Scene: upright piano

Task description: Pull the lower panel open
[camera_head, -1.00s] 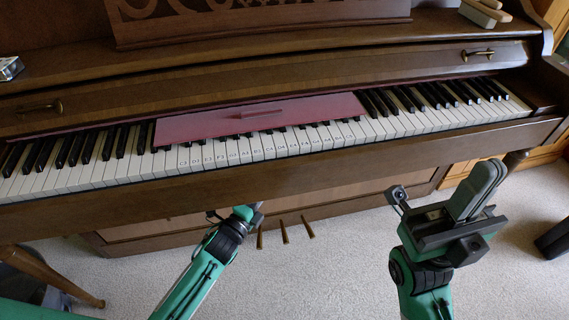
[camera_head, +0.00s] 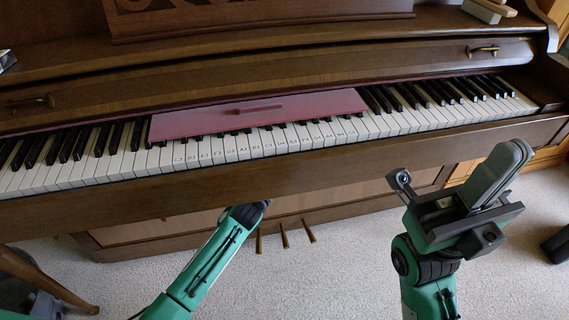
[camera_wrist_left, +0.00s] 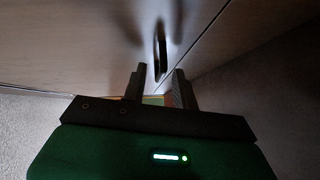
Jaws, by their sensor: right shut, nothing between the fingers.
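The piano's lower panel (camera_head: 140,229) is brown wood below the keyboard, mostly hidden by the key bed in the head view. In the left wrist view, a wooden panel surface (camera_wrist_left: 70,40) carries a dark upright handle (camera_wrist_left: 160,48). My left gripper (camera_wrist_left: 158,88) is open, its two fingers pointing at the panel with the handle lined up between them near the tips. I cannot tell whether they touch it. In the head view the left gripper is hidden under the key bed. My right gripper (camera_head: 500,172) is shut and empty, raised in front of the piano at the right.
The keyboard (camera_head: 250,142) overhangs the left arm, with a red felt strip (camera_head: 260,113) lying on the keys. Three brass pedals (camera_head: 284,240) stick out at the bottom, just right of the left forearm. A wooden leg (camera_head: 45,278) stands at lower left. Carpet (camera_head: 340,275) between the arms is clear.

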